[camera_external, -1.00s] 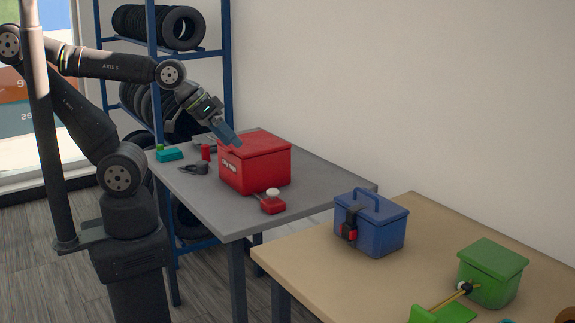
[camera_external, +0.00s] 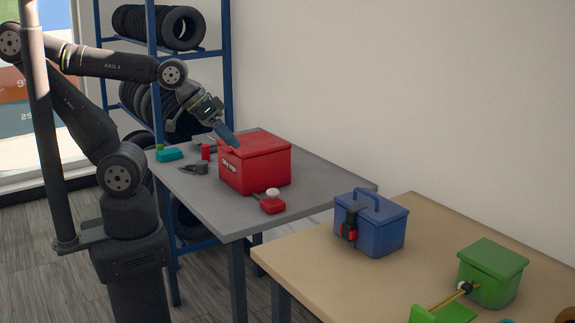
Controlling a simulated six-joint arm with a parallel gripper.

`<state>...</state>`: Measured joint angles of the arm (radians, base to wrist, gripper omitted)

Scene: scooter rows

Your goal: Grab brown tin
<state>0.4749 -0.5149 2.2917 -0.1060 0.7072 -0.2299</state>
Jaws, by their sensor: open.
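I cannot make out a brown tin for certain. A small brownish edge (camera_external: 568,320) is cut off at the bottom right corner, too little to identify. My gripper (camera_external: 232,142) points down and to the right, at the upper left side of the red box (camera_external: 262,168) on the grey table (camera_external: 300,205). Its fingertips overlap the box's lid edge in the picture, and I cannot tell whether they touch it. My gripper is open, and I see nothing held in it. The box may hide things behind it.
On the grey table are a teal block (camera_external: 170,155), a small red can (camera_external: 206,152), a dark tool (camera_external: 194,168) and a red flask-like item (camera_external: 272,203). A blue toolbox (camera_external: 371,225) and a green box (camera_external: 492,274) stand on the tan table (camera_external: 320,275).

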